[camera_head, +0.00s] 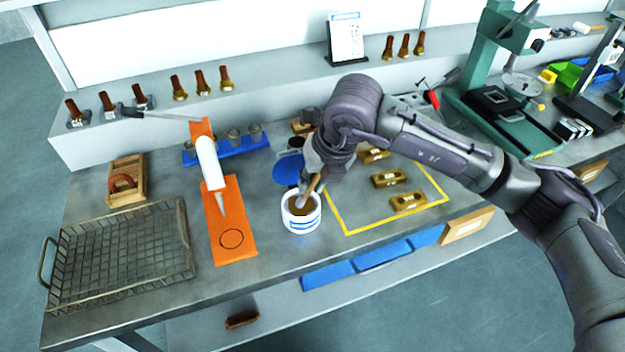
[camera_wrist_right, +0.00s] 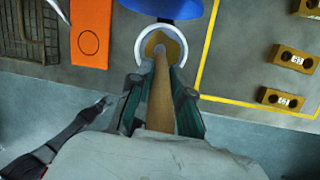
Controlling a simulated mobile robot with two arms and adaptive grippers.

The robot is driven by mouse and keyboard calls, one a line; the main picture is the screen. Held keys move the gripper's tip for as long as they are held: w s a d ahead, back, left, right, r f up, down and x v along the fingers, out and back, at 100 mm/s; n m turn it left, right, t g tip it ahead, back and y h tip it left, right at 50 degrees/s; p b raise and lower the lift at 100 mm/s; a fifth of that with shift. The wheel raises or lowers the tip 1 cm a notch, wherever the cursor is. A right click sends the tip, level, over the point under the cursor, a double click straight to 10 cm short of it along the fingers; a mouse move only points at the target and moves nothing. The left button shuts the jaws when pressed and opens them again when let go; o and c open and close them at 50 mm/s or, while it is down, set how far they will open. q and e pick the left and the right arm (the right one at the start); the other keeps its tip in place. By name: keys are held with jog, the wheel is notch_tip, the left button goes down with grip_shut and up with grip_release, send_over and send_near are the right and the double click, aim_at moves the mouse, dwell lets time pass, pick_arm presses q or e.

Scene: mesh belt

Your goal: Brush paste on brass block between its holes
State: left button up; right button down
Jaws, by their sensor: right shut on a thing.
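My right gripper (camera_head: 317,172) is shut on the wooden handle of a brush (camera_head: 312,188). The brush points down into a white pot (camera_head: 301,224) with blue stripes, which holds brown paste (camera_head: 300,206). In the right wrist view the handle (camera_wrist_right: 161,95) runs between the fingers (camera_wrist_right: 158,108) to the paste (camera_wrist_right: 155,46); the bristles are hard to make out. Brass blocks with holes and white labels stand right of the pot inside a yellow outline: a near one (camera_head: 408,202), a middle one (camera_head: 388,180) and a far one (camera_head: 374,156). My left gripper is out of view.
A blue round lid (camera_head: 288,170) lies behind the pot. Left of it are an orange board (camera_head: 232,250) with a white tube (camera_head: 208,165) and a wire mesh basket (camera_head: 120,255). A green press (camera_head: 495,60) stands at the back right. The front table edge is close to the pot.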

jog(key=shift+s+f, duration=0.1)
jog(key=shift+r+p, duration=0.4)
jog(key=shift+r, duration=0.45)
jog(key=shift+r+p, duration=0.95)
jog(key=shift+r, duration=1.75)
